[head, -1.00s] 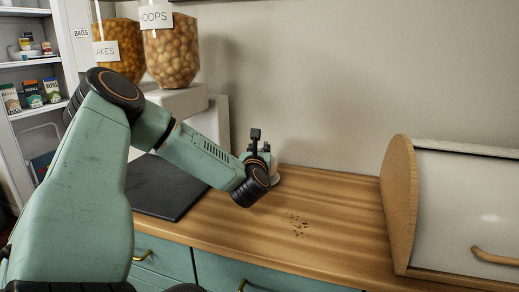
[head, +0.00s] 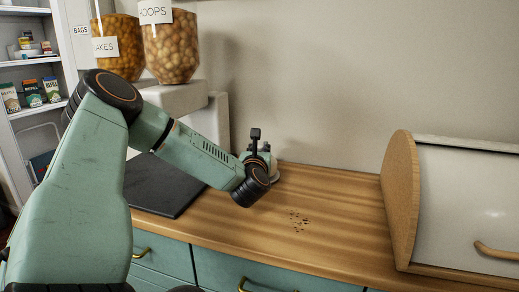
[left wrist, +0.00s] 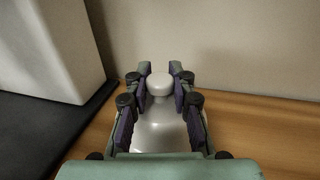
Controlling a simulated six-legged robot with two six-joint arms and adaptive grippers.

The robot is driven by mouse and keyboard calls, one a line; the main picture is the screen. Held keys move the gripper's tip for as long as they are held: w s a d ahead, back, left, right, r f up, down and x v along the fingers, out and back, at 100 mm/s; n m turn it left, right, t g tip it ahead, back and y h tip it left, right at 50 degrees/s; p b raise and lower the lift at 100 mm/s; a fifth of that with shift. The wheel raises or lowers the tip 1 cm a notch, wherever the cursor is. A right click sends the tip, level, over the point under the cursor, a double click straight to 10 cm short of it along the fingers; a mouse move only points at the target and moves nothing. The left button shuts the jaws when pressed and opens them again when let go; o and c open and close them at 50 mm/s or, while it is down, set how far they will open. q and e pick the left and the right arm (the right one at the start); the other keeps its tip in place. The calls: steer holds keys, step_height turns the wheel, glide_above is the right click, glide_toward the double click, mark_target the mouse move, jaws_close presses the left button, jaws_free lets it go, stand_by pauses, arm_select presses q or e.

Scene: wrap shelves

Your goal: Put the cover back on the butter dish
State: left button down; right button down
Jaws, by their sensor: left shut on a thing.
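A pale, glossy dome with a round knob on top, which looks like the butter dish cover (left wrist: 160,135), sits between the fingers of my left gripper (left wrist: 160,76) in the left wrist view. The fingers are shut on it from both sides, near the knob. In the head view my left gripper (head: 258,158) is at the back of the wooden counter, by the wall. A small pale rim (head: 274,179) shows behind it, mostly hidden by my arm. I cannot tell whether it is the cover or the dish, nor whether the cover touches anything below. My right gripper is out of view.
A dark slab (head: 165,186) lies left of the gripper. A white dispenser base with jars of cereal (head: 170,52) stands behind it. A bread bin (head: 465,200) stands at the right. Dark crumbs (head: 298,220) lie on the otherwise clear middle counter (head: 335,215).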

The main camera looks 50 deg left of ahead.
arm_select(q)
steer(key=shift+f+b, duration=0.35)
steer(key=shift+b, duration=0.45)
stand_by(0.6)
steer(key=c, duration=1.1)
jaws_free()
steer(key=shift+o, duration=0.2)
steer(key=o, duration=0.5)
steer(key=shift+r, duration=0.1)
steer(key=shift+r+p, duration=2.7)
steer(key=shift+r, duration=0.75)
